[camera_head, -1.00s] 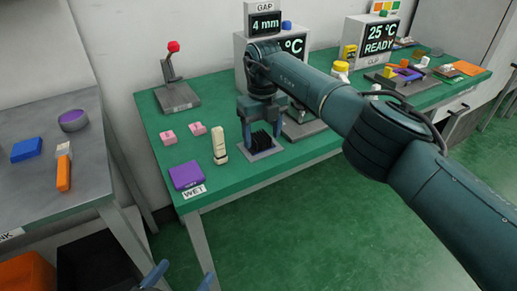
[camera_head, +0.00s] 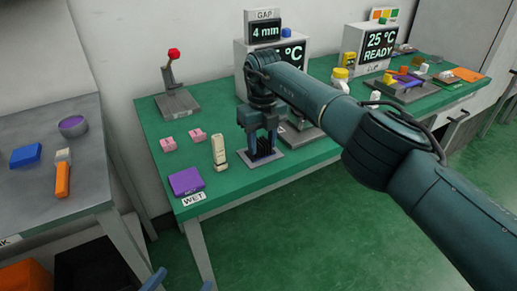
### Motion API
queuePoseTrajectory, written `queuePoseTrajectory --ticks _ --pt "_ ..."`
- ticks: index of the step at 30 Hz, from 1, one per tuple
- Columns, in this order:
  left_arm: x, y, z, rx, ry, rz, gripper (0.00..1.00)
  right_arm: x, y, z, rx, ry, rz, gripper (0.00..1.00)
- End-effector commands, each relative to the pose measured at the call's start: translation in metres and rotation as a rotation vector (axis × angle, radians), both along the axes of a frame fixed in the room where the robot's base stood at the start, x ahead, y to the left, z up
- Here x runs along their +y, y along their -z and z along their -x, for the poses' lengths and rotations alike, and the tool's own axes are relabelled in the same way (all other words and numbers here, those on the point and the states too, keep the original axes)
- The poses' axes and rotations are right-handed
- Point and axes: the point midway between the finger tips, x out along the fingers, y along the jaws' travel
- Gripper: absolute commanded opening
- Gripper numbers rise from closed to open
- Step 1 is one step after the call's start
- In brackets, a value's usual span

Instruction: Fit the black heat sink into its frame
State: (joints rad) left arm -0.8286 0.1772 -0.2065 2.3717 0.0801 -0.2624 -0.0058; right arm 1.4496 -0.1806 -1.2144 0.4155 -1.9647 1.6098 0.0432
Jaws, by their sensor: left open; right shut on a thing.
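The black heat sink (camera_head: 263,147) stands upright with its fins showing, over the grey frame plate (camera_head: 274,155) on the green table. My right gripper (camera_head: 260,135) points down from above and is shut on the heat sink. Whether the heat sink is fully seated in the frame cannot be told from this angle. My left gripper (camera_head: 180,284) shows only as blue fingertips at the bottom edge, open and away from the table.
A cream bottle (camera_head: 219,153), pink blocks (camera_head: 183,141) and a purple pad (camera_head: 186,181) stand left of the frame. A red-knobbed lever (camera_head: 173,80) is behind. The "4 mm" gap display (camera_head: 265,30) is at the back. The table's front edge is close.

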Motion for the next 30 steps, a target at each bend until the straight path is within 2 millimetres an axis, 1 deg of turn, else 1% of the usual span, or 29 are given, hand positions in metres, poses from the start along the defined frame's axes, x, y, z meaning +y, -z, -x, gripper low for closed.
queuePoseTrajectory --ticks 5,24,27,30 --pt "0.001 -0.004 -0.001 -0.001 0.001 -0.004 0.81 0.000 -0.007 0.000 -0.001 0.000 0.000 0.19" --pt "0.000 -0.052 0.000 0.000 0.000 -0.001 0.81 0.000 -0.071 0.000 -0.002 0.000 0.001 0.19" --pt "0.000 -0.058 0.000 0.000 0.000 -0.001 0.81 0.000 -0.079 0.000 0.000 0.000 0.001 0.19" --pt "0.000 -0.059 0.000 0.000 0.000 -0.001 0.81 0.000 -0.082 0.000 0.000 0.000 0.000 0.19"
